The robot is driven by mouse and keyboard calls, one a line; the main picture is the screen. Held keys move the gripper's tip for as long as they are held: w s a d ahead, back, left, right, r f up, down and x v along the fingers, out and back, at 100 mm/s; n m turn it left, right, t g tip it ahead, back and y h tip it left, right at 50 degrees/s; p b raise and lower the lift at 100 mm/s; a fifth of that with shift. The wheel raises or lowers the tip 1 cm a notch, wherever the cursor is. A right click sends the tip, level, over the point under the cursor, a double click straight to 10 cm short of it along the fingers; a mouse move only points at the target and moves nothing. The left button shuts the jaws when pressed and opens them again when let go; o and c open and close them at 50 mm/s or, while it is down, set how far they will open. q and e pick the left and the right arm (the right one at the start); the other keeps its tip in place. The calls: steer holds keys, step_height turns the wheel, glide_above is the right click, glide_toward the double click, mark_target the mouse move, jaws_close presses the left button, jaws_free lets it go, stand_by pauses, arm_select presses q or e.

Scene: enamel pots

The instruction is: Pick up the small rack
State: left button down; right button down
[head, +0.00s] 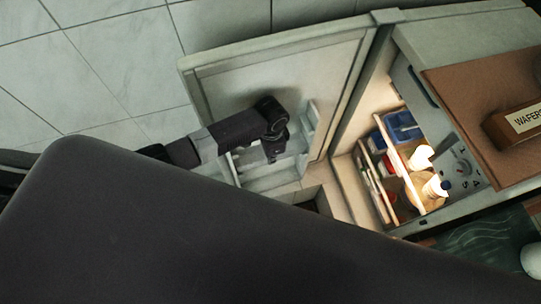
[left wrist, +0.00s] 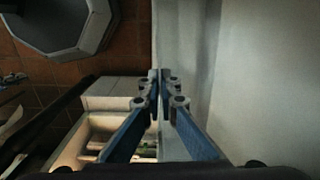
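An open refrigerator door (head: 280,75) has pale racks on its inner side. One rack (head: 262,178) is low on the door, partly behind my arm. I cannot tell for certain which rack is the small one. My left gripper (head: 276,152) points down in front of the door racks. In the left wrist view its blue fingers (left wrist: 160,78) come together at the tips, with nothing clearly seen between them. A pale compartmented rack (left wrist: 112,103) lies left of the fingers there. Whether the fingertips touch anything is hidden. My right gripper is not in view.
The lit refrigerator interior holds a blue container (head: 402,128), bottles and shelves. A brown board (head: 470,85) with a wafers box (head: 520,123) lies on top. The door's pale wall (left wrist: 270,80) is close to the gripper's right. Tiled floor (head: 100,75) is clear at upper left.

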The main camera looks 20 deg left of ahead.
arm_select(q)
step_height(320, 180, up, 6)
steer(key=s+d+b, duration=0.2)
steer(key=s+d, duration=1)
steer(key=s, duration=0.3)
steer(key=shift+s+d+r+b, duration=0.15)
steer(key=shift+s+r+b, duration=0.2)
steer(key=shift+r+b, duration=0.1)
steer(key=shift+s, duration=0.1)
